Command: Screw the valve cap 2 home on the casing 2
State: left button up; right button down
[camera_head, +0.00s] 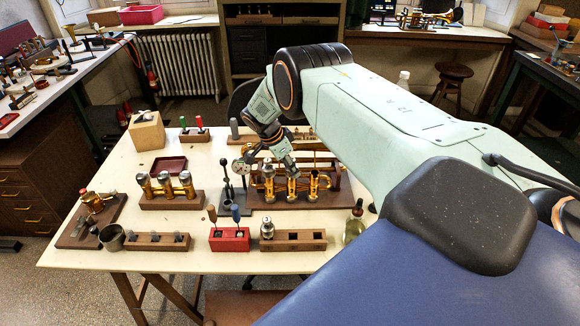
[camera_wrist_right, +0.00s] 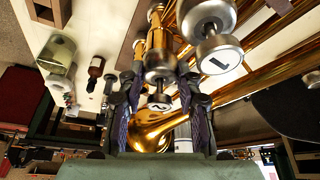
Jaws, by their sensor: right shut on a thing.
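The brass horn (camera_head: 325,185) rests in a wooden cradle on the table, with several upright casings. My right gripper (camera_head: 285,163) points down over them from above. In the right wrist view, my right gripper (camera_wrist_right: 160,112) has its fingers on both sides of valve cap 2 (camera_wrist_right: 159,66), a silver cap with a round top marked 2 (camera_wrist_right: 160,102). It is shut on this piece. The cap is in line with the brass casing 2 (camera_wrist_right: 158,30) and appears to meet it; the threads cannot be seen. A silver cap with a top marked 1 (camera_wrist_right: 218,55) is beside it.
A wooden block with three valves (camera_head: 167,188) stands left of the horn. A red holder with screwdrivers (camera_head: 229,238), a slotted wooden block (camera_head: 293,240) and a glass bottle (camera_head: 355,224) are along the front. The left back tabletop (camera_head: 110,170) is clear.

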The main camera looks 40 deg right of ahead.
jog(key=shift+f+m+b, duration=0.1)
jog(key=shift+m+b, duration=0.4)
jog(key=shift+b, duration=0.4)
jog(key=c, duration=0.8)
grip_release()
jog(key=v, duration=1.2)
jog(key=shift+w+d, duration=0.15)
